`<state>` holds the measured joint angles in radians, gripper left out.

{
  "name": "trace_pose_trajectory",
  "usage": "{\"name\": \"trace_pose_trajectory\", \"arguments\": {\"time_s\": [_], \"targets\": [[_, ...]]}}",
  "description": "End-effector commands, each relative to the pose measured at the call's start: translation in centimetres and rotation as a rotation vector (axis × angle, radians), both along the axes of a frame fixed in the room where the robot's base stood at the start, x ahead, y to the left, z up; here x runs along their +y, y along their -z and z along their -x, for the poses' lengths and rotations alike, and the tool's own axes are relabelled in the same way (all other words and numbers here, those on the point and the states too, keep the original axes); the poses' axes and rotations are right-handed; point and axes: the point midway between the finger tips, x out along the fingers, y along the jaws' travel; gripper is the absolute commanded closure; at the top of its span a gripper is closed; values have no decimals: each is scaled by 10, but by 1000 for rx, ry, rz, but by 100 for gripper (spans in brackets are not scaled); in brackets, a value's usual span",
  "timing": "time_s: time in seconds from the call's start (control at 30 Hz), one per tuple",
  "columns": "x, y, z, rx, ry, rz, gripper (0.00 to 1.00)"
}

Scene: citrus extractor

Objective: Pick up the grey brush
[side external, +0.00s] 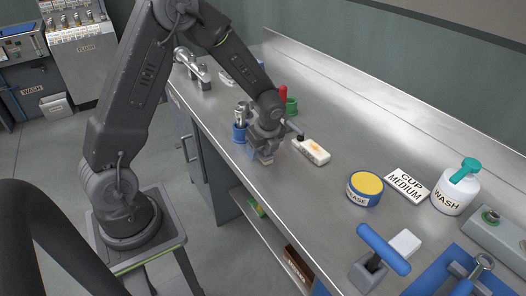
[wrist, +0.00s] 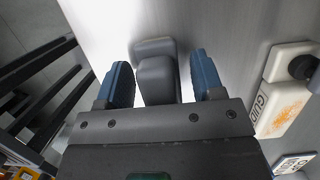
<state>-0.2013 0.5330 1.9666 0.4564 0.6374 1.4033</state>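The grey brush (wrist: 156,80) is a smooth grey block shape with a wider far end, on the steel bench in the wrist view. My gripper (wrist: 162,78) has its two blue-padded fingers spread, one on each side of the brush. A gap shows between the brush and each finger, so it is not clamped. In the side view my gripper (side external: 260,152) is low over the near edge of the bench, and a small grey part of the brush (side external: 266,159) seems to show under it. The rest of the brush is hidden there.
A white block marked GUIDE with an orange smear (side external: 312,151) lies close to the right of my gripper; it also shows in the wrist view (wrist: 283,98). A grease tin (side external: 364,188) is farther right, with clear bench between.

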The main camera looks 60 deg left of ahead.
Motion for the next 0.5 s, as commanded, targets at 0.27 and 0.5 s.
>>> {"name": "trace_pose_trajectory", "arguments": {"time_s": [0.27, 0.5], "targets": [[0, 0, 0, 0, 0, 0, 65], [0, -1, 0, -1, 0, 0, 86]]}}
